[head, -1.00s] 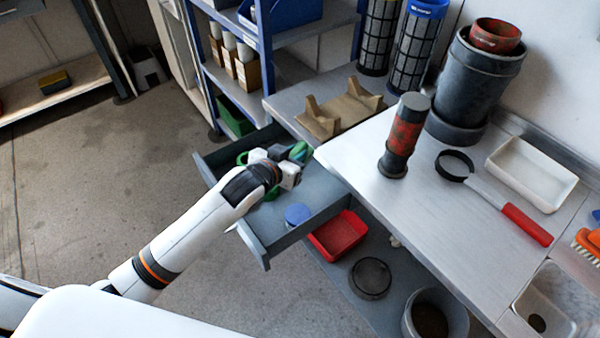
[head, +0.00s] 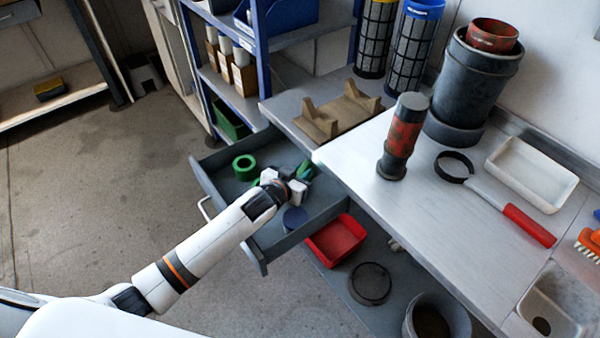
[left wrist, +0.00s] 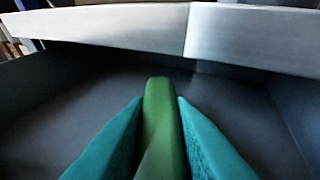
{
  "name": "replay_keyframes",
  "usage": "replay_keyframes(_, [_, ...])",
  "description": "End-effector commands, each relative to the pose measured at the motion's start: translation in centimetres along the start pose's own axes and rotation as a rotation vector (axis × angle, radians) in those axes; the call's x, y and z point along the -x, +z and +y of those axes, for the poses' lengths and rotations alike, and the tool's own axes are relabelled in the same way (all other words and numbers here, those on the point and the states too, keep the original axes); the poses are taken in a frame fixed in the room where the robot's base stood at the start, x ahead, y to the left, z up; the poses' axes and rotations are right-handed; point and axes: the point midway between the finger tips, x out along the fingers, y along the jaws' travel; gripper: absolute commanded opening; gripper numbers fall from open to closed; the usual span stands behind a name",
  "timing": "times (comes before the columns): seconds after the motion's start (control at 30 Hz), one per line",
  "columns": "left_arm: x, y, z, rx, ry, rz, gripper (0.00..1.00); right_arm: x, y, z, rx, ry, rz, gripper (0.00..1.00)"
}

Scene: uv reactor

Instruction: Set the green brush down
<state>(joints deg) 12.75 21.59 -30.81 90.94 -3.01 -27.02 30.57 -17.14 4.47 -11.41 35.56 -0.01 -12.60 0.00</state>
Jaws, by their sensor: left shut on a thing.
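My left gripper (head: 299,186) reaches down into the open grey drawer (head: 262,243) under the bench. It is shut on the green brush (left wrist: 163,125). In the left wrist view the green handle lies between my two teal fingers and points at the drawer's far wall under the pale bench edge. In the head view only a bit of green shows past the fingers, and my gripper hides the rest. I cannot tell whether the brush touches the drawer floor. My right gripper is not in view.
A green ring (head: 245,167) and a blue round item (head: 295,217) lie in the drawer. A red bin (head: 337,240) and a dark round sieve (head: 370,281) are below. On the bench stand a wooden cradle (head: 338,112), a red and black cylinder (head: 402,137) and a white tray (head: 530,172).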

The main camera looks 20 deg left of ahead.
Motion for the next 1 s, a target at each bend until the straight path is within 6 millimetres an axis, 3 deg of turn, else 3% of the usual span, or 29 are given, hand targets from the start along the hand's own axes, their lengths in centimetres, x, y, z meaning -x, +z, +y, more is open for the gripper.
replay_keyframes(0.23, [-0.1, -0.3, 0.0, 0.001, 0.0, -0.001, 0.0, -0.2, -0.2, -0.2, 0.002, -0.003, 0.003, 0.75])
replay_keyframes(0.27, [-0.1, -0.2, 0.0, 0.0, 0.0, 0.0, 0.26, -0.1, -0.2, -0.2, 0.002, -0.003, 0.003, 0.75])
replay_keyframes(0.37, [-0.1, -0.2, 0.0, 0.0, 0.0, 0.0, 0.43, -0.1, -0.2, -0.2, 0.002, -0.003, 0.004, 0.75])
replay_keyframes(0.73, [0.2, 0.1, 0.0, 0.0, 0.0, 0.0, 0.43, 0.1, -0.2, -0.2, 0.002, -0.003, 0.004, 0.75])
replay_keyframes(0.87, [2.0, 0.0, -0.1, 0.001, -0.001, 0.001, 0.43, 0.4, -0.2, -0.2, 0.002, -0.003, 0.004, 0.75])
replay_keyframes(1.0, [5.0, 0.0, -0.1, 0.001, -0.001, 0.001, 0.43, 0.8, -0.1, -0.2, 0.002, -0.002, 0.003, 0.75])
